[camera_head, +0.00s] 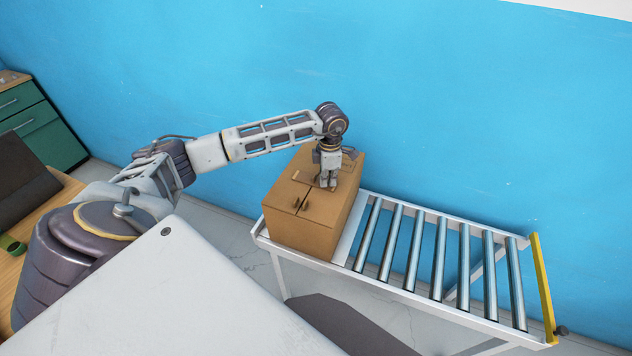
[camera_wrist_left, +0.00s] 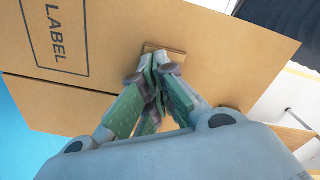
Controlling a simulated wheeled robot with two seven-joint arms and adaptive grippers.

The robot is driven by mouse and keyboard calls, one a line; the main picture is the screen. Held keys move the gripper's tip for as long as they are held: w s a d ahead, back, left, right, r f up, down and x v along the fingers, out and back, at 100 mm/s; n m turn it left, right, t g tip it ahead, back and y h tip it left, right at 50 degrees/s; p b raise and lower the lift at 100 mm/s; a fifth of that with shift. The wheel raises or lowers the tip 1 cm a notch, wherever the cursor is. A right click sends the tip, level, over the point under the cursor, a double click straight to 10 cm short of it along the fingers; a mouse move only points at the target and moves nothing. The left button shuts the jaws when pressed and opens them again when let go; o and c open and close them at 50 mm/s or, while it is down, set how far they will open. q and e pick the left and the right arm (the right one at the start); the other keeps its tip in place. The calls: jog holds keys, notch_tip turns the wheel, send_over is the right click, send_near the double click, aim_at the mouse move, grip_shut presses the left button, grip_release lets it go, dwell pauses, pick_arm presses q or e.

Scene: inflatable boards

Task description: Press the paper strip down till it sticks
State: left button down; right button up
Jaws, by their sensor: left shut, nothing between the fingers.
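The cardboard box (camera_head: 305,235) stands closed on the near left end of the roller conveyor. My left gripper (camera_head: 328,184) is over the box top, pointing down, shut and empty. In the left wrist view its fingertips (camera_wrist_left: 160,68) are together over a small brown paper strip (camera_wrist_left: 177,54) on the cardboard. One end of the strip shows past the fingertips; the fingers hide much of the rest. The fingertips look to be at the strip, but I cannot tell how firmly they touch it. My right gripper is not in view.
The conveyor's metal rollers (camera_head: 440,255) are bare to the right of the box, up to a yellow end bar (camera_head: 542,288). A blue wall (camera_head: 450,90) stands close behind. A green drawer cabinet (camera_head: 45,130) is at the far left. The box top carries a printed label (camera_wrist_left: 56,33).

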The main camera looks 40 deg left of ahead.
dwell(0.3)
pick_arm(q)
jog(key=shift+r+p, duration=0.65)
jog(key=shift+r, duration=0.4)
jog(key=shift+r+p, duration=0.95)
jog(key=shift+r, duration=0.95)
